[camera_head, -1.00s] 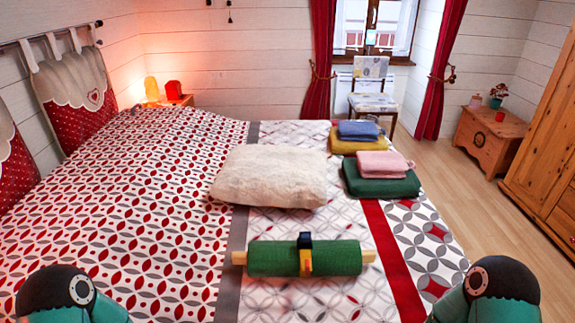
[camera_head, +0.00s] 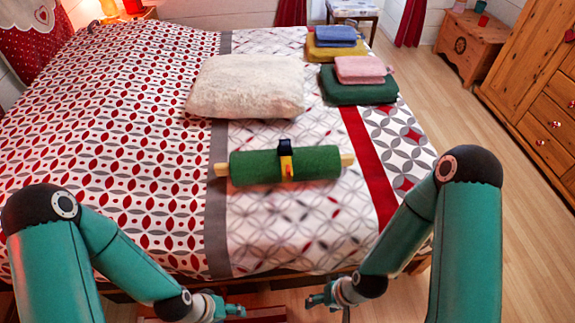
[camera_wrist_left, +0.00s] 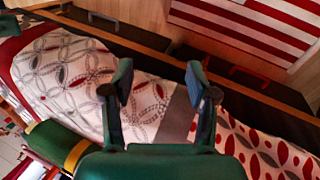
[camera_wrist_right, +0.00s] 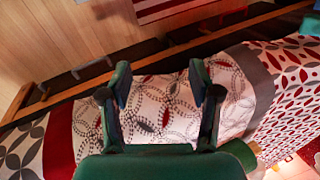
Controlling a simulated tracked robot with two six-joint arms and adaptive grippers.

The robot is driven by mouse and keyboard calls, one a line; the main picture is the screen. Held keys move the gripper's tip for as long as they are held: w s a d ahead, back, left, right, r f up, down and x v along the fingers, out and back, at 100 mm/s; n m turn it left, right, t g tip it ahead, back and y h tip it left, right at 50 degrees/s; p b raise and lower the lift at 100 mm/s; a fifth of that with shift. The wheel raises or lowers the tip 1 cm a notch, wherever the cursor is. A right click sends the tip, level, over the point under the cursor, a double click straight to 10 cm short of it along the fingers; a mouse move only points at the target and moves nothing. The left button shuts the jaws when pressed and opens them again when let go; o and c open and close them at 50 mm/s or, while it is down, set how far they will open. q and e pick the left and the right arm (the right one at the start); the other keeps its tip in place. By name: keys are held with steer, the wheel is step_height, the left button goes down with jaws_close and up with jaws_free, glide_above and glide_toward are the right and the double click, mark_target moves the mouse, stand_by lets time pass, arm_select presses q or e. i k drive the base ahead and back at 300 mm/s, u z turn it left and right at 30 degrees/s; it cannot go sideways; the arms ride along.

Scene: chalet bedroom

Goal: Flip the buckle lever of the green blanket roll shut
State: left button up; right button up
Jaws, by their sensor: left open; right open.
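The green blanket roll (camera_head: 262,167) lies crosswise on the bed, with pale wooden ends sticking out. A dark blue-black buckle piece (camera_head: 284,147) sits on top of its middle. A yellow strap or lever part (camera_head: 287,170) runs down its near side; the lever's exact angle is too small to tell. In the left wrist view the roll (camera_wrist_left: 52,142) shows at the lower left with a yellow band (camera_wrist_left: 78,153). My left gripper (camera_head: 238,309) and right gripper (camera_head: 312,300) are open, empty and apart from the roll, low before the bed's near edge.
A cream pillow (camera_head: 245,87) lies behind the roll. Folded green (camera_head: 358,91), pink (camera_head: 360,69), yellow (camera_head: 335,50) and blue (camera_head: 335,36) cloths are stacked at the back right. Patterned bedding (camera_head: 290,230) between the roll and the bed's near edge is clear.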

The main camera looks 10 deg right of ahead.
mark_target(285, 145)
steer(key=z, duration=0.05)
steer(key=k, duration=0.65)
steer(key=z, duration=0.5)
steer(key=i, duration=1.15)
steer(key=u, duration=0.55)
